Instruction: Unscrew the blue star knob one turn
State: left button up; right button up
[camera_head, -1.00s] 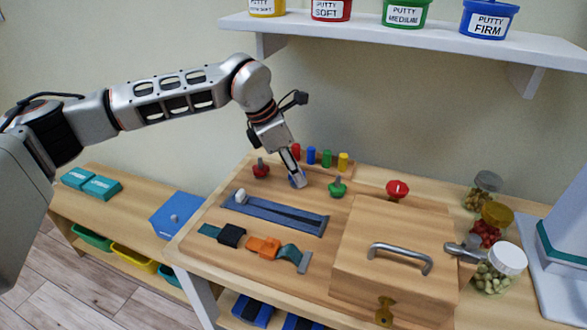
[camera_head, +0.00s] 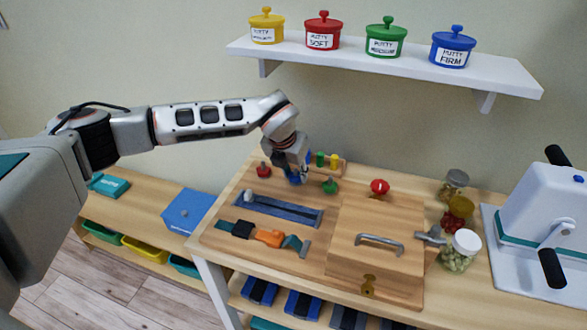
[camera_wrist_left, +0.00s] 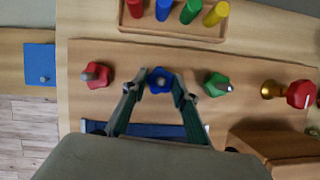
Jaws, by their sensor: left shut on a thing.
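The blue star knob (camera_wrist_left: 160,80) is on the wooden board, between a red knob (camera_wrist_left: 95,75) on its left and a green knob (camera_wrist_left: 217,84) on its right in the left wrist view. My left gripper (camera_wrist_left: 159,78) has a finger on each side of the blue knob and is shut on it. In the head view the blue knob (camera_head: 295,178) shows only in part below my left gripper (camera_head: 297,172), whose wrist covers the rest. My right gripper is in neither view.
A peg rack (camera_wrist_left: 175,30) stands behind the knobs. A slider track (camera_head: 278,209) and a wooden box (camera_head: 376,240) with a handle lie in front. A red knob (camera_head: 380,187) and jars (camera_head: 461,250) are to the right. A shelf (camera_head: 390,67) with putty tubs hangs above.

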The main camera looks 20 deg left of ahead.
pick_arm(q)
jog(key=shift+s+f+n, duration=0.1)
jog(key=shift+n, duration=0.4)
jog(key=o, duration=1.1)
jog(key=shift+r, duration=0.5)
jog(key=v, duration=1.1)
jog(key=shift+d, duration=0.25)
